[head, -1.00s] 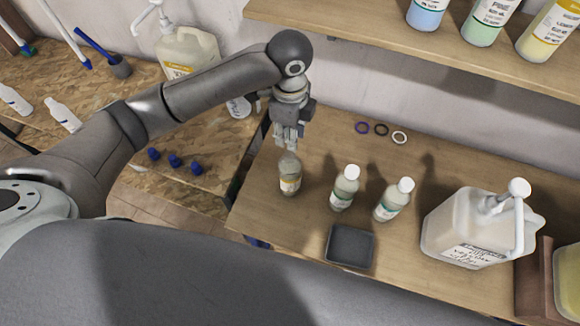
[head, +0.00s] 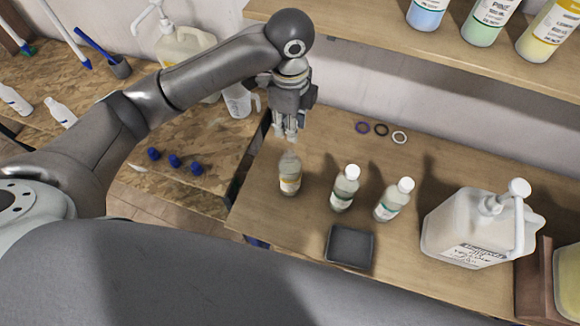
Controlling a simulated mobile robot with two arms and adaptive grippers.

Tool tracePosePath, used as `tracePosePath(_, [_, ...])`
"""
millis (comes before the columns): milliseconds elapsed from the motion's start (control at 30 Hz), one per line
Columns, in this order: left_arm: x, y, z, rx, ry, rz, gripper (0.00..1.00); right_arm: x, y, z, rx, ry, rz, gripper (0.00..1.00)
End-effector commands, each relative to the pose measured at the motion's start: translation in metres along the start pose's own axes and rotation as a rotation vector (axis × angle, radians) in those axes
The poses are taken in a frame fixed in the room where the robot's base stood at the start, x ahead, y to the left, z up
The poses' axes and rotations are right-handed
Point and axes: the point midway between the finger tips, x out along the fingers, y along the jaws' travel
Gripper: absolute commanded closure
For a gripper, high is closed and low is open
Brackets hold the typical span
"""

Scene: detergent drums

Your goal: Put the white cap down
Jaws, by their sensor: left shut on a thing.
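My left gripper (head: 286,137) hangs over the left part of the wooden table, fingers pointing down. It is shut on the white cap (head: 292,138), of which only a little shows between and below the fingertips. The cap is above and apart from an open, uncapped bottle (head: 290,174) with a yellow-edged label, standing upright below it. A dark square tray (head: 350,247) lies at the table's front edge and looks empty. My right gripper is not in view.
Two white-capped bottles (head: 345,188) (head: 394,200) stand right of the open bottle. A large pump jug (head: 470,228) stands further right. Three rings (head: 381,129) lie at the back. A shelf (head: 390,45) overhangs behind. Bare table lies between rings and bottles.

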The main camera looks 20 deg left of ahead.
Motion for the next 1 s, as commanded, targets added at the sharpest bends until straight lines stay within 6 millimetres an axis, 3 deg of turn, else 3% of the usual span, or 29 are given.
tracePosePath(300, [-0.021, 0.0, 0.0, 0.0, 0.0, 0.0, 0.97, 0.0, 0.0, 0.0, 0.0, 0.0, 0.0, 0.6])
tracePosePath(800, [-0.02, 0.0, 0.0, -0.002, 0.0, 0.001, 0.97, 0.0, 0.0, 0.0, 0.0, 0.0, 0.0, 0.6])
tracePosePath(1000, [-0.008, 0.005, 0.005, -0.107, 0.0, -0.002, 0.97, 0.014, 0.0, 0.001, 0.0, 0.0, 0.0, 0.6])
